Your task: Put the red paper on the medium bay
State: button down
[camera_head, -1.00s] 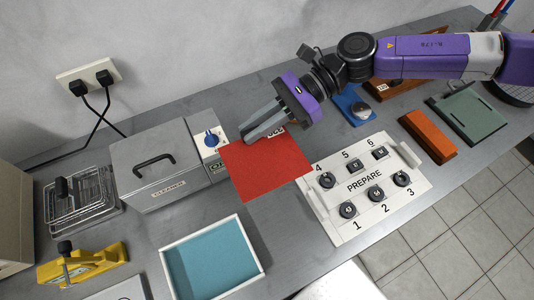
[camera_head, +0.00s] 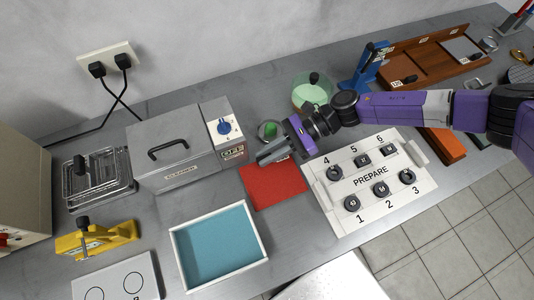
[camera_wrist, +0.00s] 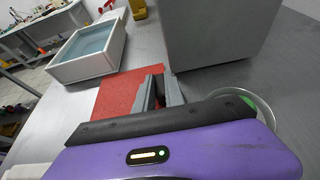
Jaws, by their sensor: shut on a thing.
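The red paper (camera_head: 275,188) is a flat red sheet beside the left edge of the PREPARE board in the head view. It also shows in the wrist view (camera_wrist: 118,92), under and beyond my fingers. My gripper (camera_head: 262,157) is shut on the far edge of the red paper, its fingers pointing left; it also shows in the wrist view (camera_wrist: 156,92). The paper looks low over the grey table; whether it touches is unclear. A brown wooden tray (camera_head: 425,48) with several tagged bays stands at the far right. The tags are too small to read, so I cannot tell which bay is medium.
The white PREPARE board (camera_head: 368,176) with knobs lies right of the paper. The grey cleaner box (camera_head: 175,150) stands left, a teal-floored tray (camera_head: 217,247) front left. A green bowl (camera_head: 312,94), blue stand (camera_head: 366,68) and orange block (camera_head: 443,146) lie around my arm.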

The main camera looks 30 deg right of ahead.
jog(key=shift+f, duration=0.25)
jog(key=shift+f, duration=0.15)
jog(key=c, duration=1.4)
grip_release()
